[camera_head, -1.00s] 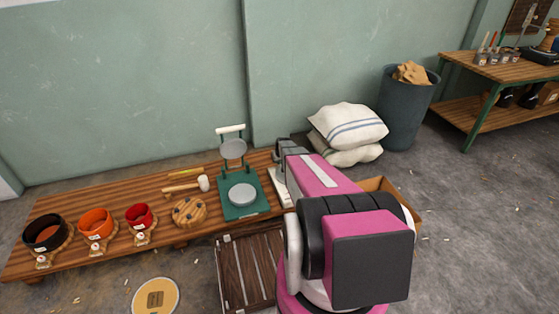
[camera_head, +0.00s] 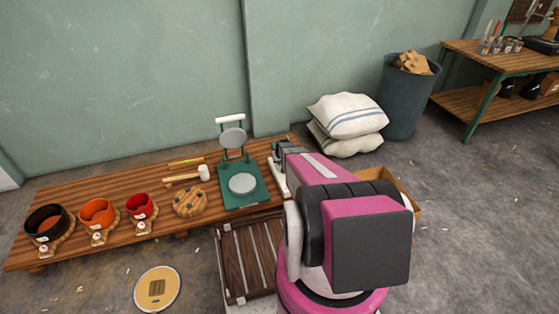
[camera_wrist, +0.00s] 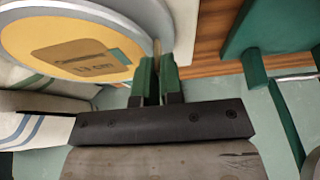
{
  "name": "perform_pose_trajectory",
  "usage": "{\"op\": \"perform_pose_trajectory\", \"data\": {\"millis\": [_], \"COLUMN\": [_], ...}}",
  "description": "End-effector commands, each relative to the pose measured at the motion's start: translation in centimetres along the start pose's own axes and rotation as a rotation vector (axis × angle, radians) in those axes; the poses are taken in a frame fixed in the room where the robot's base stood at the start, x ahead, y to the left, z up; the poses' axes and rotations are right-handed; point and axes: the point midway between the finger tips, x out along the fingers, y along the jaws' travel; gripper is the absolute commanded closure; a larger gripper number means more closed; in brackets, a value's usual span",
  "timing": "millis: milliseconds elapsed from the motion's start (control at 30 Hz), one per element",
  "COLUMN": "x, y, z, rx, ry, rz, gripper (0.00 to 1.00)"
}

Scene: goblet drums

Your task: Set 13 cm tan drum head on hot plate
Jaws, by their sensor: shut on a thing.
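In the wrist view, my gripper (camera_wrist: 158,80) is shut on the rim of the tan drum head (camera_wrist: 88,45), a flat round disc with a pale rim and a brown label that seems to read 13 cm. In the head view the held drum head is hidden behind my arm. The hot plate (camera_head: 242,184) is a grey disc on a green base on the bench, under an open hinged upper disc (camera_head: 233,138) with a white handle. Its lower disc looks bare. Green parts, probably of this press, show at the right of the wrist view (camera_wrist: 268,30).
On the bench (camera_head: 100,180) are black (camera_head: 46,222), orange (camera_head: 97,212) and red (camera_head: 140,206) pots, a wooden disc (camera_head: 189,203) and a mallet (camera_head: 190,175). A tan labelled disc (camera_head: 157,289) and a slatted crate (camera_head: 250,262) are in front. Sacks (camera_head: 347,123) stand behind right.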

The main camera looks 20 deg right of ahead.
Motion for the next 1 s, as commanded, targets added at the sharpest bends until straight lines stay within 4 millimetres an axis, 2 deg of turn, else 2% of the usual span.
{"op": "perform_pose_trajectory", "data": {"millis": [933, 1000], "x": [0.45, 0.45], "y": [-0.01, -0.01], "z": [0.19, 0.2], "rx": [0.0, 0.0], "ry": [0.0, 0.0], "rz": [0.0, 0.0], "gripper": [1.0, 0.77]}}
